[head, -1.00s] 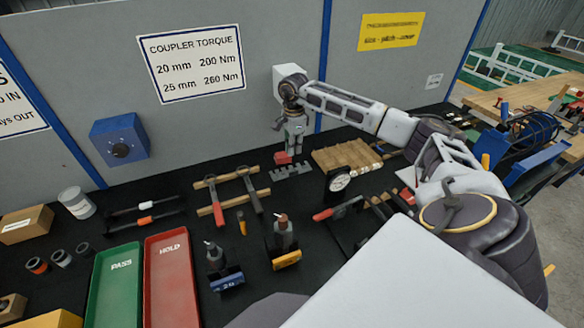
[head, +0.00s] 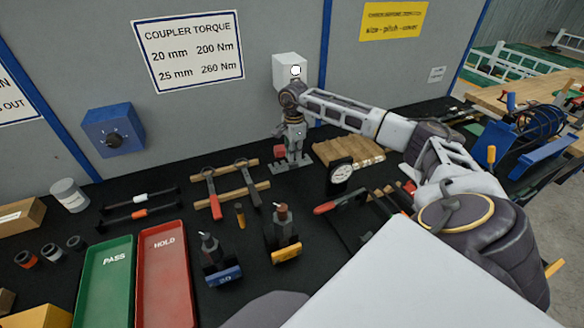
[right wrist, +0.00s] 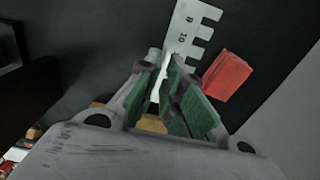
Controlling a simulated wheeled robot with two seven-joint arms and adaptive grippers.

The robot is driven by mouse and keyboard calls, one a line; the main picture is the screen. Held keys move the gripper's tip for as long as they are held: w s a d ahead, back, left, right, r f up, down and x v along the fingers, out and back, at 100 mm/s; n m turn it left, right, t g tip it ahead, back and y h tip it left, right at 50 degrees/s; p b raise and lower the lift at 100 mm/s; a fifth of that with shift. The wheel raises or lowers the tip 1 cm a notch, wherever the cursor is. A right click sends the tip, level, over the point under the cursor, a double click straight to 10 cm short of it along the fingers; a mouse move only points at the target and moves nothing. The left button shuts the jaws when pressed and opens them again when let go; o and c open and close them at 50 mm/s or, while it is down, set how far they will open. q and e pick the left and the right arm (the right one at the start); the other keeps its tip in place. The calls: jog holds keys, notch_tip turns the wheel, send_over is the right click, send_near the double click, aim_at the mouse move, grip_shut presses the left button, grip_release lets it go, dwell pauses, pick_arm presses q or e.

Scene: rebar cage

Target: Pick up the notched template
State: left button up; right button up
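The notched template (head: 291,165) is a pale grey plate with comb-like notches, lying on the black bench below my right gripper (head: 293,156). In the right wrist view the template (right wrist: 192,32) shows numbers and square notches, and runs down toward the gap between the green-padded fingers (right wrist: 165,62). My right gripper points down at it, its fingertips at or just above the plate. The fingers look apart, with a narrow pale strip visible between them. Whether they touch the template is hard to tell. My left gripper is not in view.
A red block (head: 279,152) sits close beside the template, and also shows in the right wrist view (right wrist: 229,75). A wooden board (head: 345,150) and a dial gauge (head: 340,174) are to the right. Wooden rails with tools (head: 228,180) lie left. The grey wall panel (head: 270,40) stands behind.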

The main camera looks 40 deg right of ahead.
jog(key=shift+f, duration=0.3)
jog(key=shift+f+b, duration=0.7)
jog(key=shift+f, duration=0.1)
jog(key=shift+w+f+b, duration=0.1)
jog(key=shift+f+b, duration=0.65)
jog(key=shift+f, duration=0.8)
grip_shut()
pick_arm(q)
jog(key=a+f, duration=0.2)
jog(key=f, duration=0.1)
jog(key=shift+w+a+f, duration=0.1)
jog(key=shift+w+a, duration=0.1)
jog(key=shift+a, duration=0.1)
pick_arm(e)
jog(key=shift+d, duration=0.1)
